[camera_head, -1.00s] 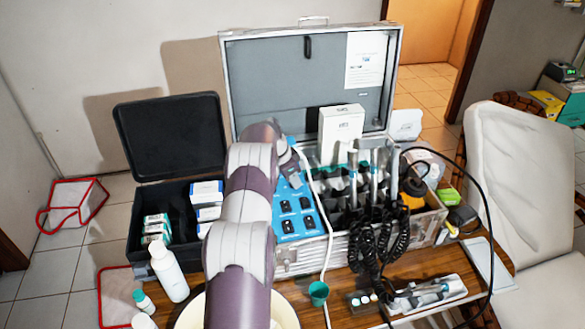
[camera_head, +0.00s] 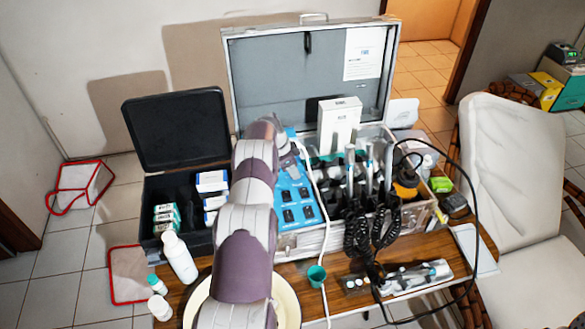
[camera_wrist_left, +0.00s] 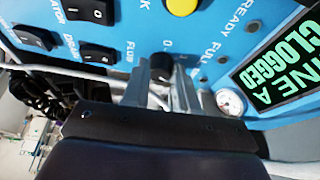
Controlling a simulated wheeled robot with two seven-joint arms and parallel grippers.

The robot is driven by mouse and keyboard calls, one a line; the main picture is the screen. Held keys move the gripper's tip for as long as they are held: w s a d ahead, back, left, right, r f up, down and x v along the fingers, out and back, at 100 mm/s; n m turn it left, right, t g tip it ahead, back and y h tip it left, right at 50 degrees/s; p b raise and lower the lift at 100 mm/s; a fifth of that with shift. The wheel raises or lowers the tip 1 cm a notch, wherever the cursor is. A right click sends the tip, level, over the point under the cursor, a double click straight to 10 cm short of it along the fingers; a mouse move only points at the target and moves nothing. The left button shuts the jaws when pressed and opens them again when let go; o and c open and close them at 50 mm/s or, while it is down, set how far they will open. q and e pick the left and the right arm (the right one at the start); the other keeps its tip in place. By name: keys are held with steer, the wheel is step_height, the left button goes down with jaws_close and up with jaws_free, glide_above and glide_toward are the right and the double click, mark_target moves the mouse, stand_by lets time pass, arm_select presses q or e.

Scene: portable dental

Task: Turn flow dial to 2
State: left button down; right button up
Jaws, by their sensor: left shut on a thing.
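The flow dial is a small black knob (camera_wrist_left: 161,66) on the blue control panel (camera_wrist_left: 215,45), seen in the left wrist view. A white "0" mark is beside it; its exact setting is hard to read. My left gripper (camera_wrist_left: 160,88) is shut on the knob, one metal finger on each side. In the head view my left gripper (camera_head: 290,157) reaches the upper part of the blue panel (camera_head: 306,219) in the open metal case (camera_head: 287,247). My own arm hides the dial there. My right gripper is not in view.
Black rocker switches (camera_wrist_left: 97,53), a yellow button (camera_wrist_left: 182,5), a round gauge (camera_wrist_left: 230,101) and a "CLOGGED" display (camera_wrist_left: 285,70) surround the dial. A white hose (camera_head: 321,190) runs beside the panel. Handpieces with coiled black cords (camera_head: 369,235) stand to the right.

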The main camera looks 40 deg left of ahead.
mark_target(289, 177)
arm_select(q)
steer(key=c, duration=0.9)
jaws_free()
steer(key=shift+r, duration=0.15)
steer(key=v, duration=0.4)
steer(key=shift+w, duration=0.1)
steer(key=p+v, duration=0.5)
steer(key=v, duration=0.3)
steer(key=shift+s+r, duration=0.1)
steer(key=shift+s, duration=0.1)
